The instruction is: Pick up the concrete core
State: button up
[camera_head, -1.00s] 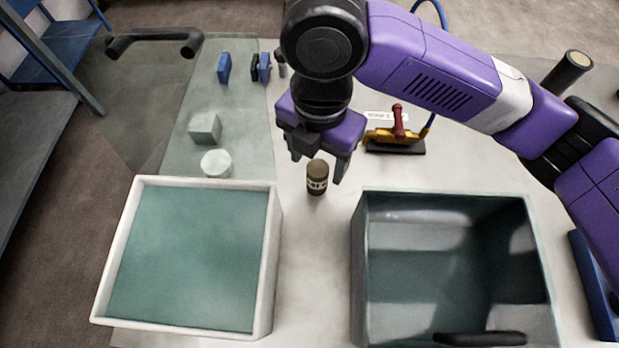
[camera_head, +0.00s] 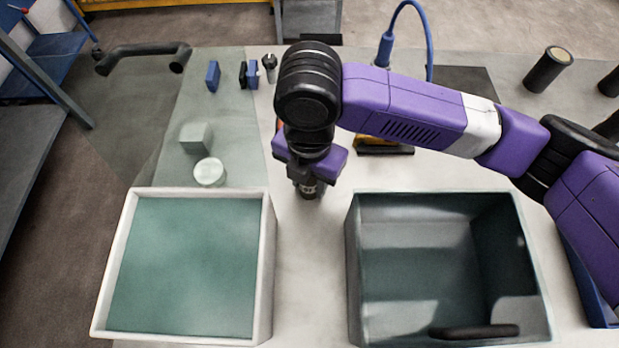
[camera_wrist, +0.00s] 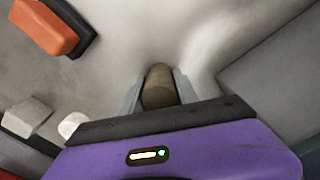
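A white-rimmed tray (camera_head: 268,265) stands at front left, a deep grey bin (camera_head: 352,270) at front right. A pale short cylinder (camera_head: 209,173) and a grey cube (camera_head: 195,138) lie left. A yellow-and-black tool (camera_head: 385,147) is behind my arm.

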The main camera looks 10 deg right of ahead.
grip_shut()
jog(key=shift+r, duration=0.15)
